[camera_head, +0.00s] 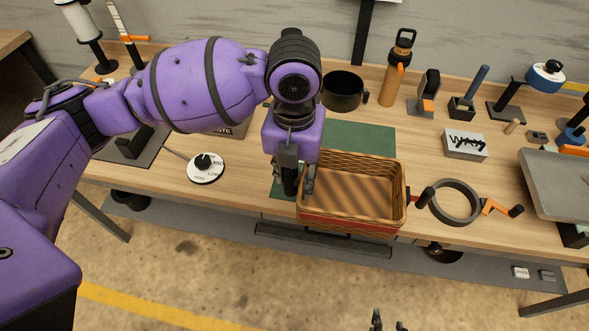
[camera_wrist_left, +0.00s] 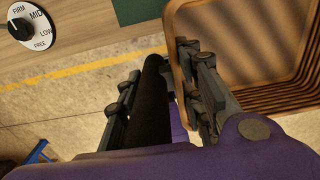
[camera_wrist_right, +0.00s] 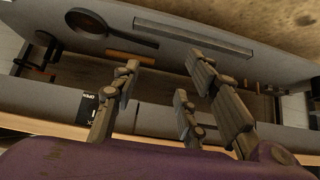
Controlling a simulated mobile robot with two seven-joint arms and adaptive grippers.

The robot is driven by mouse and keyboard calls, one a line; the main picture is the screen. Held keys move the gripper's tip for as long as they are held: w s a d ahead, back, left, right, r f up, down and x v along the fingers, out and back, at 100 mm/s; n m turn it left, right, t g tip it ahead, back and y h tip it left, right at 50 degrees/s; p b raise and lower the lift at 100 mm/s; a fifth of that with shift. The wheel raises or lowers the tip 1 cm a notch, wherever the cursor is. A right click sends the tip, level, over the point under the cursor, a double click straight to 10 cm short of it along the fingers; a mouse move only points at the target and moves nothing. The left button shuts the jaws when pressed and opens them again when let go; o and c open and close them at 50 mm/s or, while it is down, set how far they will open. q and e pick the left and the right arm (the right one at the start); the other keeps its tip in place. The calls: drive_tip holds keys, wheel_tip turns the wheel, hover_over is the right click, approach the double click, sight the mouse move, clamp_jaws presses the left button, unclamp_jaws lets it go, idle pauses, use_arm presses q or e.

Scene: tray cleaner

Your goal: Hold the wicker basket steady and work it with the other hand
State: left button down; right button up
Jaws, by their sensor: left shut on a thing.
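The wicker basket (camera_head: 350,220) stands at the front edge of the bench, partly on a green mat (camera_head: 362,135). It looks empty, with a red band on its front. My left gripper (camera_head: 297,182) points down at the basket's left side. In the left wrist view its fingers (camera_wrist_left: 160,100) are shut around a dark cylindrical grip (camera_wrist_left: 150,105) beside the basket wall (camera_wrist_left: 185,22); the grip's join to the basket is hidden. My right gripper (camera_head: 388,322) shows only its tips at the bottom edge, away from the basket. In the right wrist view its fingers (camera_wrist_right: 160,98) are spread and empty.
A ring with black grips (camera_head: 455,202) lies close right of the basket. A dial (camera_head: 206,168) is to its left. A dark pot (camera_head: 343,90) and an orange bottle (camera_head: 396,75) stand behind. A grey tray (camera_head: 560,180) is far right. Floor in front is clear.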

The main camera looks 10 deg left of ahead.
use_arm(q)
drive_tip(key=shift+w+f, duration=0.1)
drive_tip(key=shift+w+f, duration=0.15)
drive_tip(key=shift+f, duration=0.05)
drive_tip(key=shift+w+a+f+b, duration=0.35)
drive_tip(key=shift+w+f+b, duration=0.65)
drive_tip(key=shift+w+f, duration=1.1)
drive_tip(key=shift+w+a+f+b, duration=0.4)
drive_tip(key=shift+w+f+b, duration=0.55)
drive_tip(key=shift+w+f, duration=1.1)
drive_tip(key=shift+w+a+f+b, duration=0.35)
drive_tip(key=shift+w+f+b, duration=0.65)
drive_tip(key=shift+w+f, duration=1.1)
drive_tip(key=shift+w+r, duration=0.35)
drive_tip(key=shift+w, duration=0.1)
use_arm(e)
wheel_tip(320, 180, down, 6)
drive_tip(key=s+d, duration=0.1)
drive_tip(key=s, duration=0.1)
drive_tip(key=shift+s+f+g, duration=0.15)
drive_tip(key=shift+g, duration=0.15)
use_arm(q)
drive_tip(key=shift+f, duration=0.25)
